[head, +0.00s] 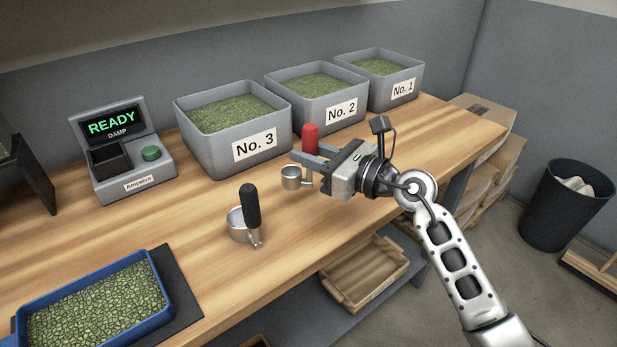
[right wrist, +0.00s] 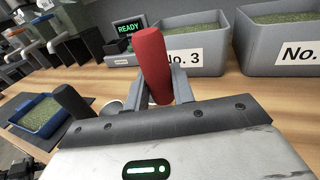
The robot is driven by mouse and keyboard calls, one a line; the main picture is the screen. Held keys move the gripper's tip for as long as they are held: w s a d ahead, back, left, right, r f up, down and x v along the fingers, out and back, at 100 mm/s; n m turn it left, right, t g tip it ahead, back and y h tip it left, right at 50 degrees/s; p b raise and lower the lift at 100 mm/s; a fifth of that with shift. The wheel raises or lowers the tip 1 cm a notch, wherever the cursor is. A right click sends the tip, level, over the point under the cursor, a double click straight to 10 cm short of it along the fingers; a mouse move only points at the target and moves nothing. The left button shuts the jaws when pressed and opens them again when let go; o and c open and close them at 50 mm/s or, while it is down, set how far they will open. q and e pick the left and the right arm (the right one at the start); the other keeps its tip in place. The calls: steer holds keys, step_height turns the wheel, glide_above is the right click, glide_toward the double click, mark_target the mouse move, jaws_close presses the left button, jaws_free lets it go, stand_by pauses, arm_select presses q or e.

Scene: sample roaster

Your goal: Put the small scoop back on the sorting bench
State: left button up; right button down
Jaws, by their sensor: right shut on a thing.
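The small scoop has a red handle (head: 310,138) and a small metal cup (head: 292,178). My right gripper (head: 312,158) is shut on the red handle, which stands upright between the fingers. The handle also shows in the right wrist view (right wrist: 153,65), where the cup is hidden. In the head view the cup is at or just over the wooden sorting bench (head: 330,225), in front of the No. 3 and No. 2 bins; I cannot tell whether it touches. My left gripper is not in view.
A larger scoop with a black handle (head: 251,205) stands on the bench to the left. Grey bins No. 3 (head: 205,150), No. 2 (head: 292,100) and No. 1 (head: 412,88) line the back. A meter (head: 150,178) reads READY. A blue tray (head: 172,318) of green beans lies front left.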

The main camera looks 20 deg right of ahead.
mark_target(311, 181)
steer(key=shift+f+b, duration=0.8)
steer(key=shift+f, duration=1.8)
steer(key=c, duration=1.2)
jaws_free()
steer(key=shift+r, duration=0.1)
steer(key=shift+r, duration=0.15)
steer(key=b+v, duration=0.1)
steer(key=v, duration=1)
steer(key=shift+s+d, duration=0.25)
steer(key=shift+s, duration=0.1)
